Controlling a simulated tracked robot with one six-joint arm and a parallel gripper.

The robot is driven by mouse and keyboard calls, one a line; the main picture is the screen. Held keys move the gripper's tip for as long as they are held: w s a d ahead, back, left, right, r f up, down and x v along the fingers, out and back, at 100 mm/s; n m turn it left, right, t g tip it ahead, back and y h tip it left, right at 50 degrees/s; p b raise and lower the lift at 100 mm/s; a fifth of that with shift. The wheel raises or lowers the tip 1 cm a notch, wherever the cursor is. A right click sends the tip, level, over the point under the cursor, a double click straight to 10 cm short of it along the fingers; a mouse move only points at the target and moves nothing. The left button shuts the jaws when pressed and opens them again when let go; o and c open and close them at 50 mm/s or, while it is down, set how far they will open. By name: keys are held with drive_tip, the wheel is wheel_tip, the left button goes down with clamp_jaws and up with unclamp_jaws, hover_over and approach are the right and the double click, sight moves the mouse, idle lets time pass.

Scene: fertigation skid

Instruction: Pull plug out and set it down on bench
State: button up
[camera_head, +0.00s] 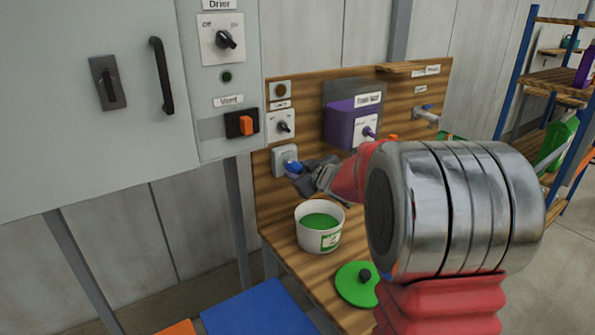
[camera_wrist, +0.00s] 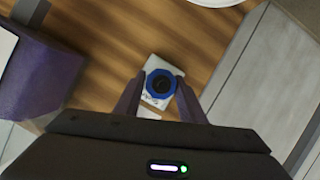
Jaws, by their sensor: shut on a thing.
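The blue plug (camera_head: 291,166) is at the front of a light grey socket box (camera_head: 279,157) on the wooden back panel. In the wrist view the plug (camera_wrist: 160,84) is a blue ring with a dark centre, in front of the pale socket box (camera_wrist: 152,62). My gripper (camera_head: 298,172) reaches it from the right and is shut on it, with one finger on each side in the wrist view (camera_wrist: 159,92). I cannot tell whether the plug is fully seated. The wooden bench (camera_head: 290,253) lies below.
A white tub of green stuff (camera_head: 325,240) stands on the bench below my gripper. A green lid with a dark knob (camera_head: 355,285) lies nearer. A purple box (camera_head: 342,125) and a switch (camera_head: 281,126) are on the panel. A grey cabinet (camera_head: 90,150) stands left.

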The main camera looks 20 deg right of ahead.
drive_tip(key=shift+s+d, duration=0.15)
drive_tip(key=shift+s, duration=0.45)
drive_tip(key=shift+s, duration=0.15)
drive_tip(key=shift+s+d, duration=0.15)
drive_tip(key=shift+s, duration=0.55)
drive_tip(key=shift+s+d, duration=0.15)
drive_tip(key=shift+s, duration=0.55)
drive_tip(key=shift+r, duration=0.15)
